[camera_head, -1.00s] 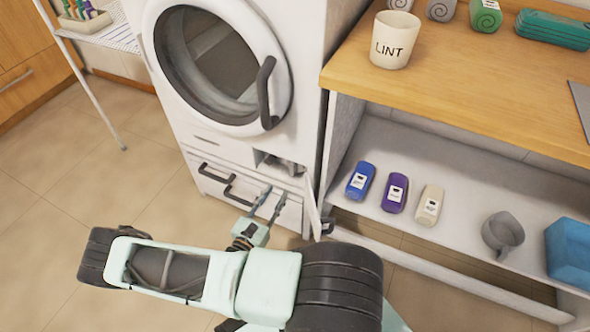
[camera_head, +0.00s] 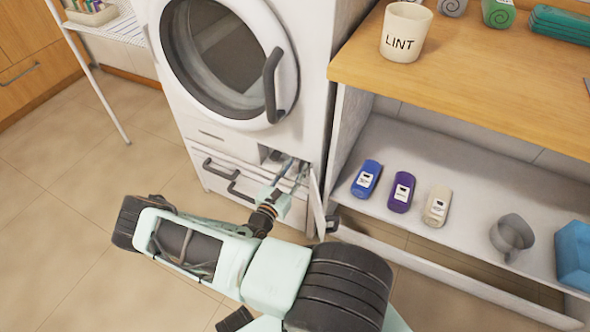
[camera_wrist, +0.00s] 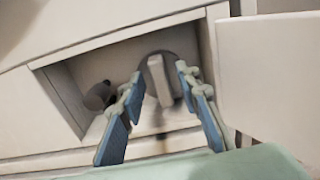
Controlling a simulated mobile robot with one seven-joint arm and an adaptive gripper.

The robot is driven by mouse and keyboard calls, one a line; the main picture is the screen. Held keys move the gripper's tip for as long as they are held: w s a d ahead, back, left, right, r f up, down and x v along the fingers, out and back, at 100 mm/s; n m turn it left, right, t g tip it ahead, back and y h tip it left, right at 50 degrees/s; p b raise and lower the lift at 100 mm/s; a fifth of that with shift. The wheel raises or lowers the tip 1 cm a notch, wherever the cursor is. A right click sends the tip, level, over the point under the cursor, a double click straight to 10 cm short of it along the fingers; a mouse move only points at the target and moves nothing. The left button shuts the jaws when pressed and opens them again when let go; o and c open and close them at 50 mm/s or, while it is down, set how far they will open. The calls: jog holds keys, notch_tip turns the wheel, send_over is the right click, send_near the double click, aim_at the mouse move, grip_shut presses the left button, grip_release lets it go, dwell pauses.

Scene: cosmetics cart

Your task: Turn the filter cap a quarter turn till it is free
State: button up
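The filter cap (camera_wrist: 160,80) shows in the wrist view as a round grey disc with a raised pale grip bar, set inside a rectangular recess low on the front of the white washer. My gripper (camera_wrist: 158,108) is open, with one blue-padded finger on each side of the grip bar. Gaps show between the pads and the bar. In the head view my gripper (camera_head: 288,172) reaches the recess opening, and its fingers mostly hide the cap there.
An open flap (camera_head: 317,200) stands at the right of the recess. A small dark grey knob (camera_wrist: 98,96) is in the recess left of the cap. Drawer handles (camera_head: 222,170) are at the left. A shelf with bottles (camera_head: 401,192) stands right.

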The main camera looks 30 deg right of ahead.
jog(key=shift+c, duration=0.4)
grip_shut()
